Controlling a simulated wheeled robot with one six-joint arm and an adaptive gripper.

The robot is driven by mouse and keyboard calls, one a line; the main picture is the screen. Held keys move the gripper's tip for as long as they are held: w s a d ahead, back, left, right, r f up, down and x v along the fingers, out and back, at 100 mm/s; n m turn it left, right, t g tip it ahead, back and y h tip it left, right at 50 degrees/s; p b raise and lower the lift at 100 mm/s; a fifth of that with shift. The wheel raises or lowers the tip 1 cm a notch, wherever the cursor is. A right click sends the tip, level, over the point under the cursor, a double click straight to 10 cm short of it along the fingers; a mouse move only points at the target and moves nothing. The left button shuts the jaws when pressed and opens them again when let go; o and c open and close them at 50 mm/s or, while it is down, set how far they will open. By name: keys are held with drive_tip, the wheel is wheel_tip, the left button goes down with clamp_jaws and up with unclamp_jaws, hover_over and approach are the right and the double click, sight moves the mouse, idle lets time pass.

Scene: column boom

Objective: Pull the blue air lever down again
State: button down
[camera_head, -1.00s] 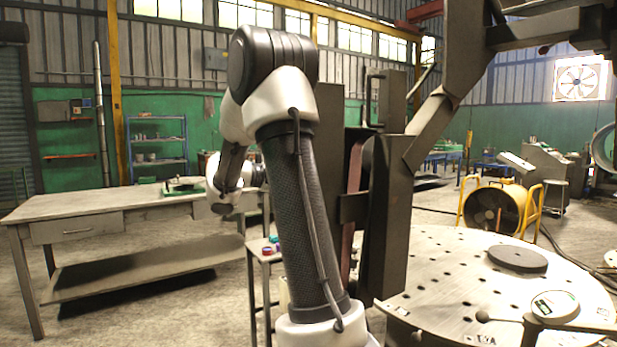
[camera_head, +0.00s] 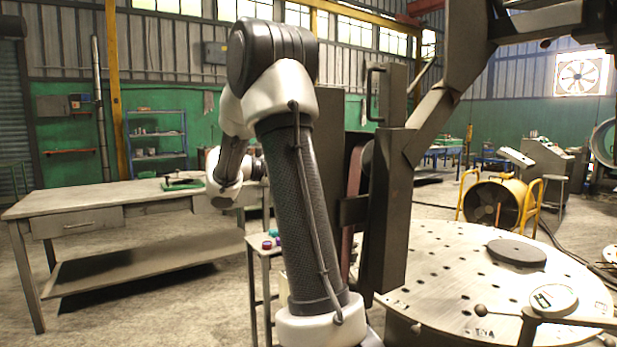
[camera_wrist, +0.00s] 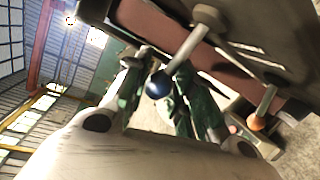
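The blue ball knob (camera_wrist: 158,84) of the air lever shows near the middle of the wrist view. Its grey rod runs up and right to a pivot (camera_wrist: 207,18) on a dark panel. Dark green finger-like shapes lie left and right of the knob, and my gripper (camera_wrist: 160,98) seems to be there, close to the knob. I cannot tell whether they touch it or are closed on it. In the head view my arm and the dark column hide the lever and the gripper.
A second lever with an orange knob (camera_wrist: 256,123) hangs right of the blue one. In the head view a dark column (camera_head: 388,215) stands close to my arm. A round perforated table (camera_head: 440,270) is at right, and a workbench (camera_head: 130,192) at left.

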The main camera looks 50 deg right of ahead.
drive_tip(key=shift+s+f, duration=0.15)
drive_tip(key=shift+s, duration=0.1)
drive_tip(key=c, duration=1.2)
unclamp_jaws()
drive_tip(key=shift+a, duration=0.15)
drive_tip(key=v, duration=0.9)
drive_tip(key=shift+s+r, duration=0.15)
drive_tip(key=shift+r, duration=0.1)
drive_tip(key=v, duration=1.2)
